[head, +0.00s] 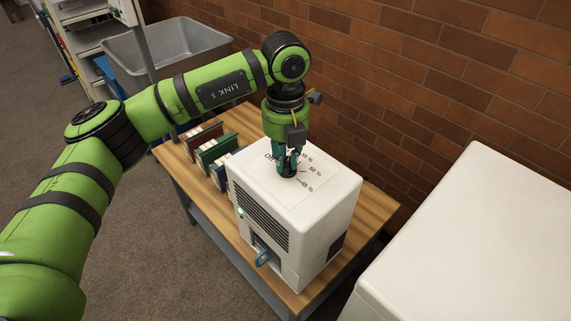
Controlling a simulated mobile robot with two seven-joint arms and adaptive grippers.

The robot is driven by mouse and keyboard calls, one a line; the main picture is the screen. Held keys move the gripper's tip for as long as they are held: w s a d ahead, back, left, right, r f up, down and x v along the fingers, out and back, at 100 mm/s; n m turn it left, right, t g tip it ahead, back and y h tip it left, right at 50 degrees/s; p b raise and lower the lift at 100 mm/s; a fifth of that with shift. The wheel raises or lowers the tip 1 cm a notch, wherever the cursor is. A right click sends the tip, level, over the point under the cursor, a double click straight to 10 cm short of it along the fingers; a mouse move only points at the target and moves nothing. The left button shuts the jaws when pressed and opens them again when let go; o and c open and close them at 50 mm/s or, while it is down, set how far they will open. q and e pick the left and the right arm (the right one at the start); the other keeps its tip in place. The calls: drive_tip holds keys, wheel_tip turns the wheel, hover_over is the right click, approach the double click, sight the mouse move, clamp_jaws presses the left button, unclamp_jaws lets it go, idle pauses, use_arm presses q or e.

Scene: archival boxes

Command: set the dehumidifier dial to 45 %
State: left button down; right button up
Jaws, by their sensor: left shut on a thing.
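The white dehumidifier (318,217) stands on a wooden table, its vented front facing lower left. Its top has a pale label plate (308,200) with an OFF mark and percent marks, with 50 % and 45 % readable on the right side. My left gripper (288,170) points straight down over the label and is shut on the dark dial (287,174). The fingers hide most of the dial, so I cannot tell where its pointer stands. My right gripper is not in view.
Several upright books or boxes (212,152) stand on the wooden table (367,213) behind the dehumidifier. A brick wall (440,90) runs close behind. A large white cabinet (480,240) is at right. A grey bin (165,50) and shelf stand at back left.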

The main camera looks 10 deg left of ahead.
use_arm(q)
drive_tip(key=m+b, duration=0.2)
drive_tip(key=m, duration=0.3)
drive_tip(key=shift+w+m+b, duration=0.15)
drive_tip(key=shift+m+b, duration=0.15)
drive_tip(key=shift+b, duration=0.05)
drive_tip(key=m+b, duration=0.1)
drive_tip(key=m, duration=0.4)
drive_tip(key=shift+d+m, duration=0.1)
drive_tip(key=shift+m, duration=0.2)
drive_tip(key=m+b, duration=0.1)
drive_tip(key=m, duration=0.1)
drive_tip(key=shift+w+m, duration=0.1)
drive_tip(key=shift+m, duration=0.2)
drive_tip(key=m, duration=0.2)
drive_tip(key=shift+d+m, duration=0.1)
drive_tip(key=shift+m, duration=1.2)
drive_tip(key=m, duration=0.4)
drive_tip(key=shift+d, duration=0.1)
drive_tip(key=shift+r+m, duration=0.1)
drive_tip(key=shift+m, duration=1.2)
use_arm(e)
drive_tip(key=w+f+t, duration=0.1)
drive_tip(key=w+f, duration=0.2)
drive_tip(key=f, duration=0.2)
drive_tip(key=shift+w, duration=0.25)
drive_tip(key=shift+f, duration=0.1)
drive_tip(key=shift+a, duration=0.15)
